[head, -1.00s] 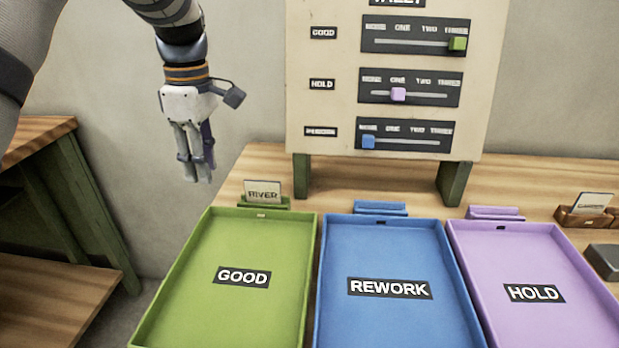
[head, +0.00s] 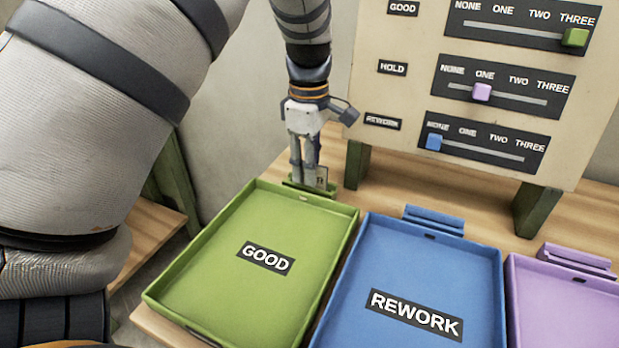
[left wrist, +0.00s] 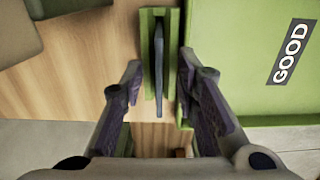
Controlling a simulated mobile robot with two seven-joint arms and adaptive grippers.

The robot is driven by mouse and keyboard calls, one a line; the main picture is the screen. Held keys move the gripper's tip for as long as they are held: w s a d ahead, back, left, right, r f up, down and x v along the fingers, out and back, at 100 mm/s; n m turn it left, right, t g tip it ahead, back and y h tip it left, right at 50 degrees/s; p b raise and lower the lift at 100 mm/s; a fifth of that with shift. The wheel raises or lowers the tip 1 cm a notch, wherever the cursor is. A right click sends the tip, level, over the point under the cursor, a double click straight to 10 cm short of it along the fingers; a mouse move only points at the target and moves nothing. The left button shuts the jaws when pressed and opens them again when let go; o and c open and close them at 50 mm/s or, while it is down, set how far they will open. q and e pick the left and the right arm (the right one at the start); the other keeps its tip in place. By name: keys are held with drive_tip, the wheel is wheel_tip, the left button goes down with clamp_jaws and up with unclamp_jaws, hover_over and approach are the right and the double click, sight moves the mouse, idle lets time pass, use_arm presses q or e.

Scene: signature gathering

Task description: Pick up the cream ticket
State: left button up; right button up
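The cream ticket (head: 321,177) stands upright in the green holder (head: 330,191) behind the green GOOD tray. My left gripper (head: 305,168) points down over it and hides part of it. In the left wrist view, the ticket (left wrist: 158,62) shows edge-on as a thin dark strip in the green holder (left wrist: 147,50). The two fingers of my left gripper (left wrist: 160,68) are apart, one on each side of the ticket, with gaps showing. My right gripper is not in view.
The green GOOD tray (head: 215,253), blue REWORK tray (head: 420,262) and purple HOLD tray (head: 560,310) stand side by side. An empty blue holder (head: 433,221) is behind REWORK. The tally board (head: 415,155) rises close to the right of my left gripper.

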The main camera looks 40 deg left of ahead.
use_arm(q)
drive_tip(key=shift+f, duration=0.6)
clamp_jaws()
drive_tip(key=shift+r, duration=0.1)
